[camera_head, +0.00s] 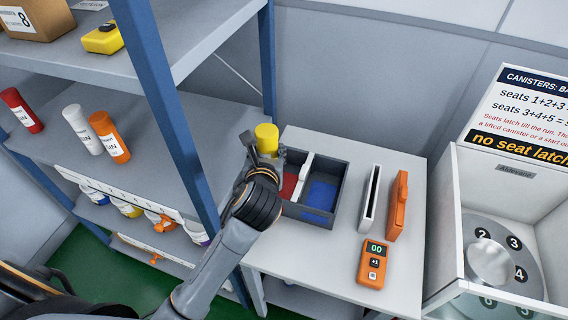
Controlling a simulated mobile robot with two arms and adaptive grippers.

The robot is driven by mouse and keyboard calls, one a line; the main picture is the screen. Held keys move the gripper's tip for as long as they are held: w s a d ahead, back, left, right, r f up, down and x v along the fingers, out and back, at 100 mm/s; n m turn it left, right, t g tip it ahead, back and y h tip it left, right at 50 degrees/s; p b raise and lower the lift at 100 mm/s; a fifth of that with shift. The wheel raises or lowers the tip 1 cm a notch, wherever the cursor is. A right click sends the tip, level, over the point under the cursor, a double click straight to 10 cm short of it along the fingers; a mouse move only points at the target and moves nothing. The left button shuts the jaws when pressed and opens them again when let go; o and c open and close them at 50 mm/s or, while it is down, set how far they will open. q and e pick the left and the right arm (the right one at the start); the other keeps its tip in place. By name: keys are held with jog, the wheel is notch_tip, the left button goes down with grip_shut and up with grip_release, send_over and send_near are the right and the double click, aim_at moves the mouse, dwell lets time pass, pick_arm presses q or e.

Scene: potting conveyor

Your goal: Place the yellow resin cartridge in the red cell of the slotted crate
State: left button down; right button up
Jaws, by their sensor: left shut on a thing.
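The yellow resin cartridge (266,138) is upright in the fingers of my left gripper (262,155), which is shut on it. It is at the left side of the slotted crate (341,180), a dark box on the white table. The crate's red cell (289,186) is on the left and its blue cell (321,194) on the right, with a pale divider between them. My gripper and wrist hide part of the red cell and the crate's left wall. I cannot tell how high the cartridge is above the crate. My right gripper is not in view.
A blue-framed shelf rack (166,90) stands left of the table, holding red, white and orange cartridges (109,137). Right of the crate are a white slotted block (370,198), an orange piece (398,205) and an orange counter (372,264). A canister machine (500,190) is at far right.

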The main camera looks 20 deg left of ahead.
pick_arm(q)
jog(key=w+d+f, duration=0.2)
jog(key=w+f, duration=0.3)
jog(key=f, duration=0.4)
jog(key=shift+w+d+f, duration=0.1)
jog(key=shift+f, duration=0.05)
jog(key=shift+f, duration=0.1)
jog(key=c, duration=1)
grip_release()
